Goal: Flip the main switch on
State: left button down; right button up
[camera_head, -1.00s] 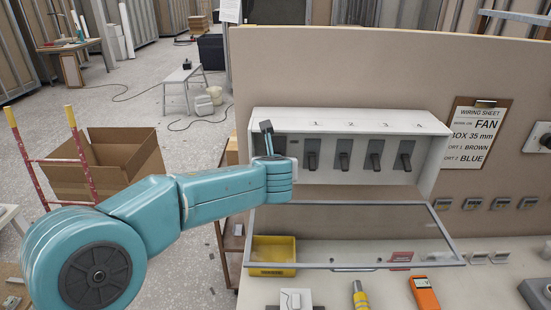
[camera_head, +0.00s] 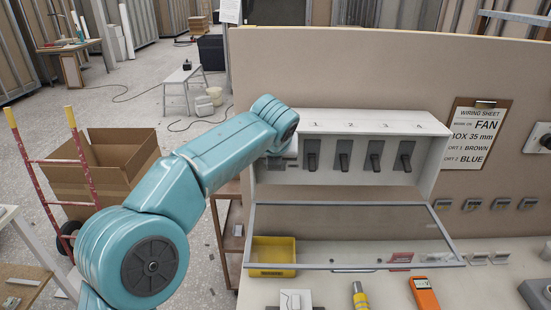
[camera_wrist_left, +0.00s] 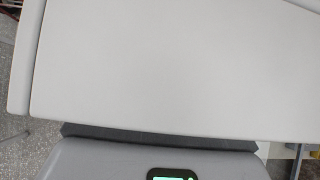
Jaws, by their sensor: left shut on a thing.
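The white switch box (camera_head: 375,122) stands against the tan board in the head view. Its numbered switches, such as switch 1 (camera_head: 311,155), show dark levers hanging down. The main switch's grey mount (camera_head: 279,163) shows at the box's left end; its lever is hidden behind my left wrist. My left gripper (camera_head: 290,148) is mostly hidden at that spot, shut on what I take to be the main switch lever. Its fingertips do not show. In the left wrist view a plain pale surface fills most of the picture, above a grey body with a green display. My right gripper is not in view.
A clear framed cover (camera_head: 350,204) hangs open below the box. A yellow bin (camera_head: 273,252), an orange meter (camera_head: 424,293) and a yellow-handled tool (camera_head: 360,295) lie on the bench. A wiring sheet (camera_head: 477,135) hangs at right.

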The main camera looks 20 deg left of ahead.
pick_arm(q)
jog(key=shift+f, duration=0.3)
jog(key=c, duration=0.9)
grip_release()
jog(key=shift+s, duration=0.1)
jog(key=shift+r, duration=0.1)
jog(key=shift+r, duration=0.15)
jog(key=v, duration=1.6)
jog(key=shift+s, duration=0.1)
